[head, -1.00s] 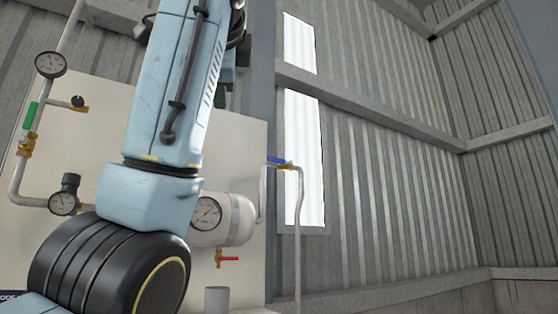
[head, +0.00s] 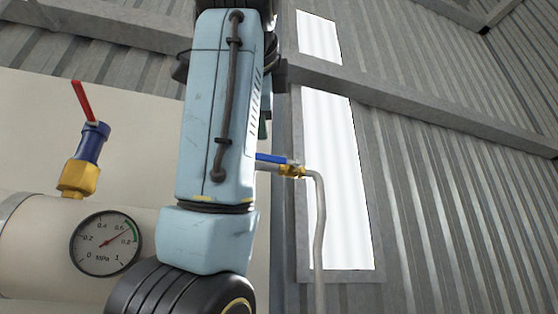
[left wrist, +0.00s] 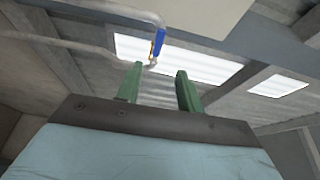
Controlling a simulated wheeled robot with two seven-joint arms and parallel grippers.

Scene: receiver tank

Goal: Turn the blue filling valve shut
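The blue filling valve has a flat blue handle (head: 274,158) on a brass body (head: 292,171). Its handle lies along the short level run of grey pipe, to the right of my left arm in the head view. In the left wrist view the blue handle (left wrist: 159,39) is ahead, just beyond and between the fingertips. My left gripper (left wrist: 158,72) has two green fingers spread apart with nothing between them. It is apart from the handle. In the head view my arm hides most of that gripper. My right gripper is in neither view.
A cream tank (head: 30,250) with a pressure gauge (head: 106,243) and a red-handled valve (head: 82,101) stands left of my arm. The grey pipe (head: 319,230) drops from the blue valve. Corrugated wall and a bright window (head: 335,190) lie behind; the space to the right looks clear.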

